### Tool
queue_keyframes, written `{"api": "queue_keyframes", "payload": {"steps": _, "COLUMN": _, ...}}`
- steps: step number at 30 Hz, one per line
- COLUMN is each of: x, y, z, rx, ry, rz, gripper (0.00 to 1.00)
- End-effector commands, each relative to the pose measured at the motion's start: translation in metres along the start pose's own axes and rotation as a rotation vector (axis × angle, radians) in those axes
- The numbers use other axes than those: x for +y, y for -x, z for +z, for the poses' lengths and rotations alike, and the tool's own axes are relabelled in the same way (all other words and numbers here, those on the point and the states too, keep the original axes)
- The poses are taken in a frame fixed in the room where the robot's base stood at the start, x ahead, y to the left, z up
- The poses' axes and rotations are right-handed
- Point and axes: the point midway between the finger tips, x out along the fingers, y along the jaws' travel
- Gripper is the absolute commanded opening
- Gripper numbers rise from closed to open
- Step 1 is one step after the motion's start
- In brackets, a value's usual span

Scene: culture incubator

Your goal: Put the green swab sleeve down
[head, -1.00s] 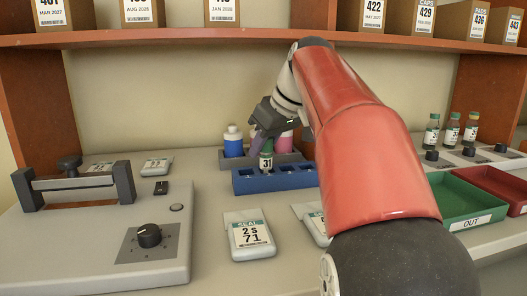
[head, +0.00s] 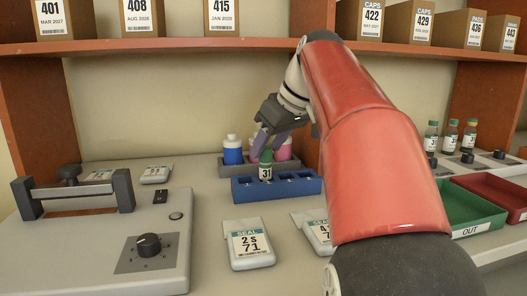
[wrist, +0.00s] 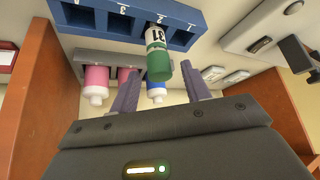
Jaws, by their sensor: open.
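The green swab sleeve (head: 265,171), with a green cap and a white label marked 31, stands upright in a slot left of the middle of the blue rack (head: 243,193). In the wrist view, the sleeve (wrist: 158,62) points out of the rack (wrist: 205,18) towards my gripper. My gripper (head: 268,147) is open and empty, just above and behind the cap in the head view. In the wrist view, the fingers of my gripper (wrist: 160,88) are spread to either side of the cap's end, with gaps showing. The sleeve's lower end is hidden in the rack.
A grey rack (head: 232,168) with blue and pink bottles stands close behind. A SEAL pouch (head: 248,244) lies in front. A grey device (head: 100,250) is at left. Green (head: 470,207) and red (head: 490,190) trays are at right, and a shelf (head: 230,43) spans above.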

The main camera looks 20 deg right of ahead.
Motion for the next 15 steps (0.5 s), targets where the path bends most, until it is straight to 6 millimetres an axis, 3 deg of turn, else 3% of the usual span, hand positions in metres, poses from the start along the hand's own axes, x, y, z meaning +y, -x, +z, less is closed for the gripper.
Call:
{"api": "queue_keyframes", "payload": {"steps": 6, "x": 0.001, "y": 0.051, "z": -0.002, "rx": 0.003, "ry": 0.0, "rz": 0.003, "gripper": 0.47}}
{"api": "queue_keyframes", "payload": {"steps": 15, "x": 0.0, "y": 0.083, "z": 0.0, "rx": 0.001, "ry": 0.0, "rz": 0.0, "gripper": 0.47}}
